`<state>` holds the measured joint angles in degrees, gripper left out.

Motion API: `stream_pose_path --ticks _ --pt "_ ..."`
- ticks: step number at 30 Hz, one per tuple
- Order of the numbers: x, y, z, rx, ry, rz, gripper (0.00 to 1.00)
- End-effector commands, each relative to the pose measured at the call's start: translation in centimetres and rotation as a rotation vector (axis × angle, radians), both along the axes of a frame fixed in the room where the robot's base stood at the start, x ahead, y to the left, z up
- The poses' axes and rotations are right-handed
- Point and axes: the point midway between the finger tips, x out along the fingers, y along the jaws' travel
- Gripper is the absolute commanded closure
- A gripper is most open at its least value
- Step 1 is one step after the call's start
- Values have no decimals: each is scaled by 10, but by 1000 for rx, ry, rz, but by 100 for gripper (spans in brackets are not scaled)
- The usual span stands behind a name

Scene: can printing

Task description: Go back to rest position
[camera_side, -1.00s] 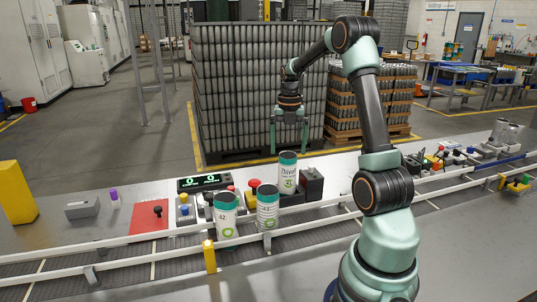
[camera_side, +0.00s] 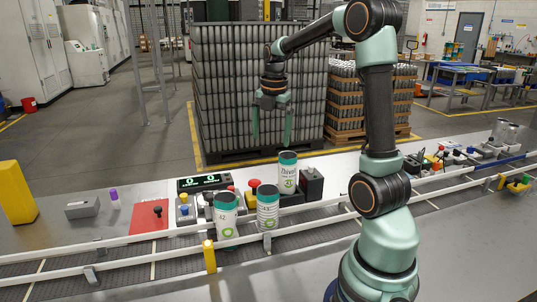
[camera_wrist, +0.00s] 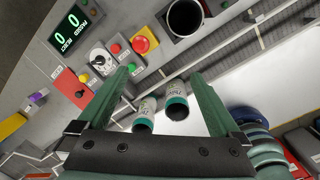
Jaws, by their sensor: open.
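My gripper (camera_side: 271,124) is open and empty, raised in the air above the bench in the side view. Its two green fingers point down and stand apart, with the stacked cans in the background behind them. In the wrist view my gripper (camera_wrist: 160,92) also shows open fingers with nothing held between them. Three white cans with green tops stand below: a left can (camera_side: 226,216), a middle can (camera_side: 267,207) and a back can (camera_side: 288,173). The back can sits higher, beside a dark box. Two cans show in the wrist view (camera_wrist: 176,101) below the fingers.
A conveyor with white rails (camera_side: 120,243) runs along the bench. A display (camera_side: 203,183), a red panel (camera_side: 149,218) and several buttons stand behind it. A yellow post (camera_side: 209,257) is at the front rail. A tall can pallet (camera_side: 225,90) stands behind. The air around my gripper looks free.

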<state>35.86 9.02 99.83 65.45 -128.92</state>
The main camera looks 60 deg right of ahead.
Motion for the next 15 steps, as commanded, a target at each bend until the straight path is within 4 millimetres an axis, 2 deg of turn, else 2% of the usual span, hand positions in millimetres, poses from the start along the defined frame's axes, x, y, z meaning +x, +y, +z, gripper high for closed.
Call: stream_pose_path --ticks 1,3,9,15 --pt "3 18 7 -4 -28 -69 0" --pt "4 39 14 0 -63 -186 0" --pt "1 99 29 44 -174 -520 0" --pt "-12 153 35 142 -275 -850 0"
